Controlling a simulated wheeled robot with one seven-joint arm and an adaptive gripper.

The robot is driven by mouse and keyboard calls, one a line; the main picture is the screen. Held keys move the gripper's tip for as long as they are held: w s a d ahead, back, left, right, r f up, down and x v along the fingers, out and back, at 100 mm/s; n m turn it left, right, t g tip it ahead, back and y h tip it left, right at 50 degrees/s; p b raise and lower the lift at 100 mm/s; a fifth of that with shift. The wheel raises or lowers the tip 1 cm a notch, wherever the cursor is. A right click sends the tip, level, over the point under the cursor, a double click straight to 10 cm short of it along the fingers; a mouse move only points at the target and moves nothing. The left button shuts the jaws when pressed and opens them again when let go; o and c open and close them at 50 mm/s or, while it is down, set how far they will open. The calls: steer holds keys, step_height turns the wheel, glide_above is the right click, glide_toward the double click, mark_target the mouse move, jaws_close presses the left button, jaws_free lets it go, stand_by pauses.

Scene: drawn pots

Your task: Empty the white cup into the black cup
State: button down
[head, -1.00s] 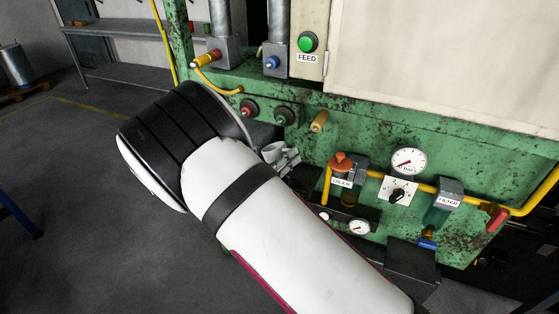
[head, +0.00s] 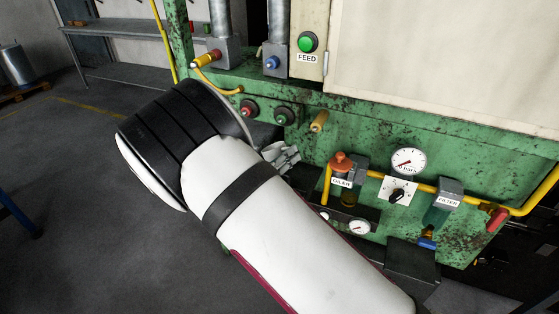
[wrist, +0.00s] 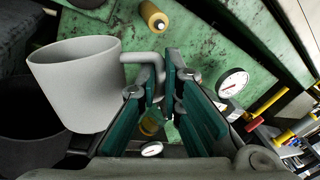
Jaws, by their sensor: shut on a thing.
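The white cup (wrist: 78,82) shows large at the left of the wrist view, light grey in this light. My gripper (wrist: 168,75) is shut on its handle (wrist: 145,58), with the body of the cup to the left of the fingers. The black cup (wrist: 28,138) is at the lower left of the wrist view, partly hidden behind the white cup. The inside of either cup is too unclear to read. In the head view my gripper (head: 284,156) shows in part past my arm, and both cups are hidden there.
A green machine (head: 400,130) stands close, with a gauge (head: 408,161), an orange-capped oiler (head: 341,163), a filter (head: 440,212), yellow pipes and knobs sticking out near my gripper. A dark block (head: 412,262) sits low at the right. Open floor lies at the left.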

mark_target(282, 147)
steer(key=shift+r, duration=0.1)
steer(key=shift+a+r+n, duration=0.15)
steer(key=shift+n, duration=0.25)
steer(key=shift+w, duration=0.1)
stand_by(0.3)
steer(key=shift+a+r+n, duration=0.1)
steer(key=shift+r+n, duration=0.1)
steer(key=shift+n, duration=0.2)
steer(key=shift+w, duration=0.1)
steer(key=shift+a+r+n, duration=0.15)
steer(key=shift+n, duration=0.25)
steer(key=shift+w+a+r+n+b, duration=0.2)
steer(key=shift+w+a+n, duration=0.1)
steer(key=shift+n, duration=0.4)
steer(key=shift+w+a+r+n+b, duration=0.1)
steer(key=shift+w+a+r+n, duration=0.15)
steer(key=shift+n, duration=0.45)
stand_by(4.7)
